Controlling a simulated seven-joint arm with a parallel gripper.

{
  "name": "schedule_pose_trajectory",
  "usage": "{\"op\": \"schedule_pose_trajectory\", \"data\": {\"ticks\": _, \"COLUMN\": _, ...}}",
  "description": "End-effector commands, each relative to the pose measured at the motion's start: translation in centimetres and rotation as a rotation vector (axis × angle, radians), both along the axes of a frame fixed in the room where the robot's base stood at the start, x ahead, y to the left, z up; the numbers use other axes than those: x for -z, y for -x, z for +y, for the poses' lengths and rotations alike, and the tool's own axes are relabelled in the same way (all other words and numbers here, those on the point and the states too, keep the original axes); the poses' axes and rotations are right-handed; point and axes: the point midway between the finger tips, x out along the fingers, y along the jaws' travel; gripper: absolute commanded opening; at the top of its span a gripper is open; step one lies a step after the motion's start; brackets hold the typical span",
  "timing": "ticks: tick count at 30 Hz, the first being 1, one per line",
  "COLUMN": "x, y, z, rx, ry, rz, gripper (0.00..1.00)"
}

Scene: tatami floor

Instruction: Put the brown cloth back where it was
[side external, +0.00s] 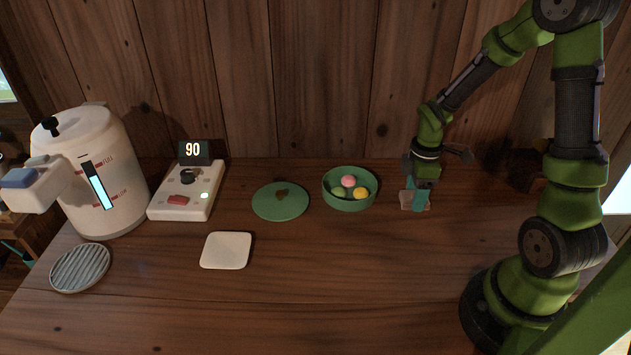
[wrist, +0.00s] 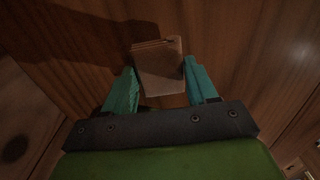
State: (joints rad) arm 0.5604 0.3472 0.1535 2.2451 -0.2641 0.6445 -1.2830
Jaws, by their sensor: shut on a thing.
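The brown cloth (wrist: 160,68) looks like a small folded tan-brown square between the teal fingers in the wrist view. In the side view a little of the cloth (side external: 406,205) shows around the fingertips, at the table surface to the right of the green bowl. My gripper (side external: 415,205) points down and is shut on the cloth; it also shows in the wrist view (wrist: 162,82). I cannot tell whether the cloth rests on the table or is just above it.
A green bowl (side external: 349,203) holds three coloured balls. A white square plate (side external: 226,250), a control box (side external: 180,211) reading 90, a white kettle (side external: 125,190) and a grey ridged disc (side external: 80,268) stand further left. The front middle table is clear.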

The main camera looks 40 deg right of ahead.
Motion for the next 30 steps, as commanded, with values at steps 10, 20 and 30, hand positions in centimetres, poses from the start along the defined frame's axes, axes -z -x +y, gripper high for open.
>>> {"op": "schedule_pose_trajectory", "data": {"ticks": 10, "x": 0.93, "y": 0.01, "z": 0.01, "rx": 0.0, "ry": 0.0, "rz": 0.0, "gripper": 0.29}}
{"op": "schedule_pose_trajectory", "data": {"ticks": 20, "x": 1.17, "y": -0.01, "z": -0.01, "rx": 0.0, "ry": 0.001, "rz": -0.001, "gripper": 0.83}}
{"op": "schedule_pose_trajectory", "data": {"ticks": 30, "x": 0.54, "y": -0.06, "z": -0.05, "rx": 0.0, "ry": 0.001, "rz": -0.003, "gripper": 0.83}}
